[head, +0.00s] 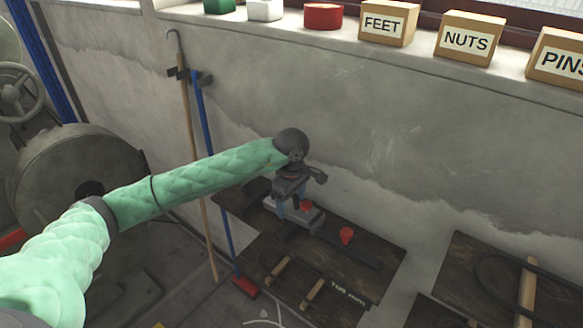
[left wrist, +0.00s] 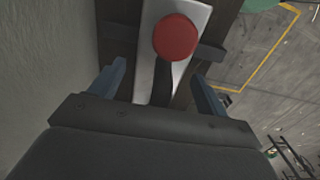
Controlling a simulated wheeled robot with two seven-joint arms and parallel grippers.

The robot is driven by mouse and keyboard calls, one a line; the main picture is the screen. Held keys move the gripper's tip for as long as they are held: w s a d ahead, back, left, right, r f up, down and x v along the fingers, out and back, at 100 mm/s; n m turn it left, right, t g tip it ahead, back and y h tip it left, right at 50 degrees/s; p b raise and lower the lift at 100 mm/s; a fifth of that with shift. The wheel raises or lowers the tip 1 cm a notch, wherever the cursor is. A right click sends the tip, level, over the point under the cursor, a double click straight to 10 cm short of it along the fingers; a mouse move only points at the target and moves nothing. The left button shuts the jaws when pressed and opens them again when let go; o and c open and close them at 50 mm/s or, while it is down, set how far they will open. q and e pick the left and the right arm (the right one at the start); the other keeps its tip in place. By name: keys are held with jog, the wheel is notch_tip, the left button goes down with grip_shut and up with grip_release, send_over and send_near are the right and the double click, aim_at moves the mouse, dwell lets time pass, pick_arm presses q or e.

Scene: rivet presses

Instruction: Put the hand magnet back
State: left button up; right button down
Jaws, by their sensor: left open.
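My left gripper (head: 290,201) is over a dark wooden board (head: 355,270) by the wall. It is open, and its two blue-grey fingers stand apart in the left wrist view (left wrist: 158,90). A red round knob (left wrist: 175,38) on a dark stem, over a pale metal plate (left wrist: 197,15), shows ahead of the fingers there. It looks like the hand magnet, but I cannot be sure. In the head view a red knob (head: 306,205) and a pale plate (head: 311,218) show right by the gripper. A second red knob (head: 347,235) stands farther right on the board. My right gripper is out of view.
Wooden-handled tools (head: 312,291) lie on the board's front part. A blue-handled broom (head: 203,125) and a hooked stick (head: 186,105) lean on the wall at left. Labelled boxes (head: 469,38) stand on the ledge above. Another dark board (head: 480,260) is at right.

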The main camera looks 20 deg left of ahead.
pick_arm(q)
jog(key=shift+r+p, duration=0.3)
jog(key=shift+r, duration=0.05)
jog(key=shift+r+b, duration=0.1)
jog(key=shift+b, duration=0.25)
jog(key=shift+r, duration=0.25)
jog(key=shift+r+b, duration=0.65)
jog(key=shift+r, duration=0.55)
notch_tip(320, 180, up, 7)
jog(key=b, duration=0.3)
jog(key=shift+b, duration=0.4)
jog(key=shift+r, duration=0.85)
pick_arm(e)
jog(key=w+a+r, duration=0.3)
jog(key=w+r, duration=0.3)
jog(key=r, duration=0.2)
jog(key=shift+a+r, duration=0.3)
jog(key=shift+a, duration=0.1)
